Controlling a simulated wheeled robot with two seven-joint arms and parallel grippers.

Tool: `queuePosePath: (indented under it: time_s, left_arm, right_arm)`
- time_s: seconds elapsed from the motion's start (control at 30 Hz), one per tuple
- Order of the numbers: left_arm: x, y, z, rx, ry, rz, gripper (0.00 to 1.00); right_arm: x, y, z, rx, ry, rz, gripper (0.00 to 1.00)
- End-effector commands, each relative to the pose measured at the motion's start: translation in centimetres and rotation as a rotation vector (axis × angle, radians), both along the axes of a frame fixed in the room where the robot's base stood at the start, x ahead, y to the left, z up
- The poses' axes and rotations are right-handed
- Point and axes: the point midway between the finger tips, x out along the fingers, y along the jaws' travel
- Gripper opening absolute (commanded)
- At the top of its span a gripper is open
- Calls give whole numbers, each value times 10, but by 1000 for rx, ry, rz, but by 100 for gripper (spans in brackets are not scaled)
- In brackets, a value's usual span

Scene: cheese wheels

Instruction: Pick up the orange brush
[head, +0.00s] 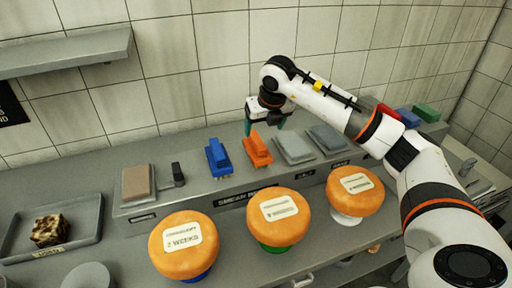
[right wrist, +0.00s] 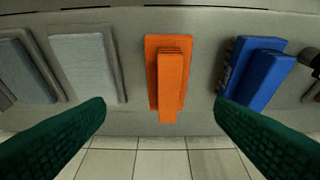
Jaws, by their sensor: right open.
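The orange brush (head: 257,149) lies on the raised grey shelf at the back of the counter, between a blue brush and a grey block. In the right wrist view the orange brush (right wrist: 170,75) lies beyond and between my two green fingers. My right gripper (head: 263,124) is above and just behind the brush, open and empty. Its fingertips also show in the right wrist view (right wrist: 160,108), wide apart on either side of the brush, with no visible contact. My left gripper is not in view.
The blue brush (head: 217,157) stands close to the left, grey blocks (head: 293,149) close to the right. Orange cheese wheels (head: 279,217) stand in front on coloured stands. A tray (head: 88,226) is at the left. The tiled wall is close behind.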

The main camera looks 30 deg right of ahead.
Motion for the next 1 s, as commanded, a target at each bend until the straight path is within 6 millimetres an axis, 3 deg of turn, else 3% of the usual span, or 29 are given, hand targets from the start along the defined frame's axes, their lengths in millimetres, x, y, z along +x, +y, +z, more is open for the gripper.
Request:
queuePosePath:
  time_s: [0.2, 0.43, 0.7, 1.0]
  left_arm:
    - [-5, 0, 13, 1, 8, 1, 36]
    - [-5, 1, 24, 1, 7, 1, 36]
    - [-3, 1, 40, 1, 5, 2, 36]
    - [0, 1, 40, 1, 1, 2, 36]
  right_arm:
    - [13, -1, -30, 4, 3, 2, 78]
    - [19, 1, -46, 5, 3, 5, 78]
    - [33, 2, -81, 5, 1, 4, 78]
    - [35, 2, -87, 4, -1, 5, 77]
